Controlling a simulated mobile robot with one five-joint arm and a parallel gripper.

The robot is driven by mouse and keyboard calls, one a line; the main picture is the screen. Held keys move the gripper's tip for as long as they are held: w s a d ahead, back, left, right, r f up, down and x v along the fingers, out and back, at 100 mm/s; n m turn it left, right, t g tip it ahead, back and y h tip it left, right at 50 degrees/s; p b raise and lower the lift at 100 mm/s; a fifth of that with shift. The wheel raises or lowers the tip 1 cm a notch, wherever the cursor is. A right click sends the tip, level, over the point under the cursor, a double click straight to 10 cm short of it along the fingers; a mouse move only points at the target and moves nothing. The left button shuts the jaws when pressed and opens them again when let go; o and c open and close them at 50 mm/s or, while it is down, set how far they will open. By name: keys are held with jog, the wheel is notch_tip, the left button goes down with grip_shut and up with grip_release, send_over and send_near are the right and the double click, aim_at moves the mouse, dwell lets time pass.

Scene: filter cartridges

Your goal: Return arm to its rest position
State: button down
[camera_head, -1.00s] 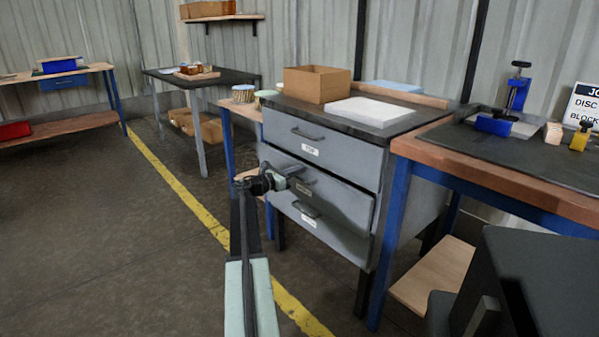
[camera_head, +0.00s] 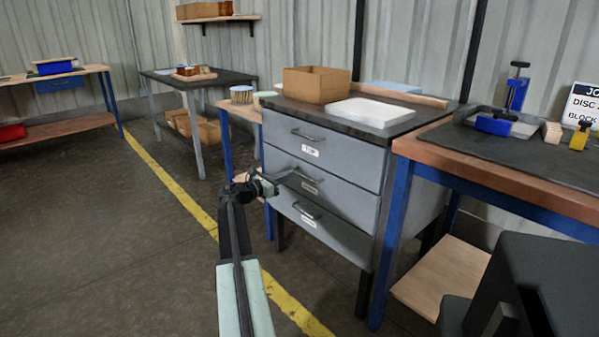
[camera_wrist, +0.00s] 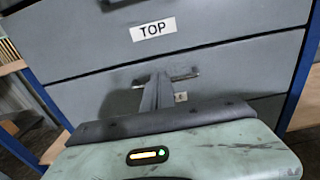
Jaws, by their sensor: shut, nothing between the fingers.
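My gripper (camera_head: 270,187) is shut and empty at the end of my outstretched arm. In the head view it is in front of the left side of the grey drawer cabinet, near the middle drawer (camera_head: 345,203) and its handle. All three drawers look flush. In the wrist view my closed fingers (camera_wrist: 157,88) point at the middle drawer's handle (camera_wrist: 184,74) and partly cover it and its label. I cannot tell whether the fingertips touch the handle. The top drawer (camera_wrist: 230,22) with its TOP label is above.
A workbench (camera_head: 500,190) with a blue vise stands at the right. An open cardboard box (camera_head: 317,85) and a white tray (camera_head: 370,112) sit on the cabinet. A small wooden stand with round tubs is left of the cabinet. The floor (camera_head: 90,240) at left is clear.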

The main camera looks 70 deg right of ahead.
jog(key=v, duration=0.5)
jog(key=shift+w+a, duration=0.2)
